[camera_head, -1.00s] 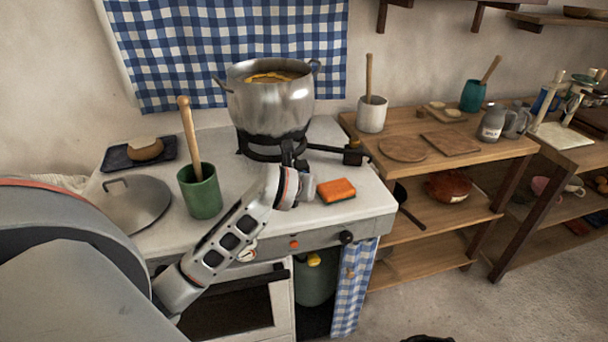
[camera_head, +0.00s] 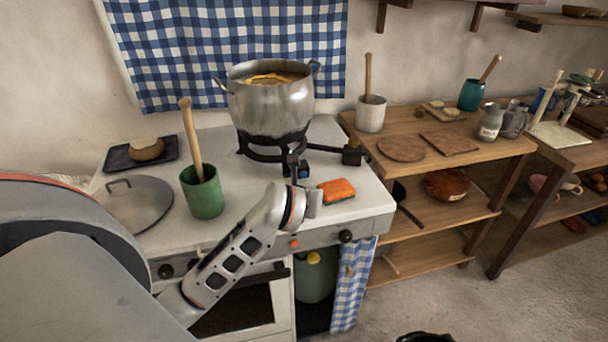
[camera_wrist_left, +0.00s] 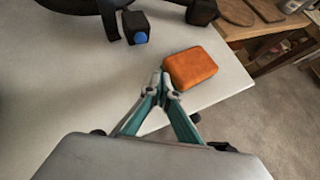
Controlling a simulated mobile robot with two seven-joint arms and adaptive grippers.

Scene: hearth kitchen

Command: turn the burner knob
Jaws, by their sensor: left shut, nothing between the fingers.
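A black burner (camera_head: 262,152) stands on the white stove top under a metal pot (camera_head: 272,105). At its front a dark block with a blue end (camera_head: 304,173) sticks out toward me; it also shows in the wrist view (camera_wrist_left: 141,37). A dark fitting (camera_head: 352,155) sits at the end of the burner's right arm. Black knobs (camera_head: 346,236) and an orange one (camera_head: 294,244) are on the stove front. I cannot tell which is the burner knob. My left gripper (camera_wrist_left: 165,82) is shut and empty, near the orange sponge and nearer me than the blue-ended block. My right gripper is out of view.
The orange sponge (camera_head: 336,191) lies right of my left wrist near the stove's front edge. A green cup (camera_head: 203,192) with a wooden pestle and a metal lid (camera_head: 136,203) stand left. Wooden shelves (camera_head: 440,150) are right. The stove top between cup and burner is clear.

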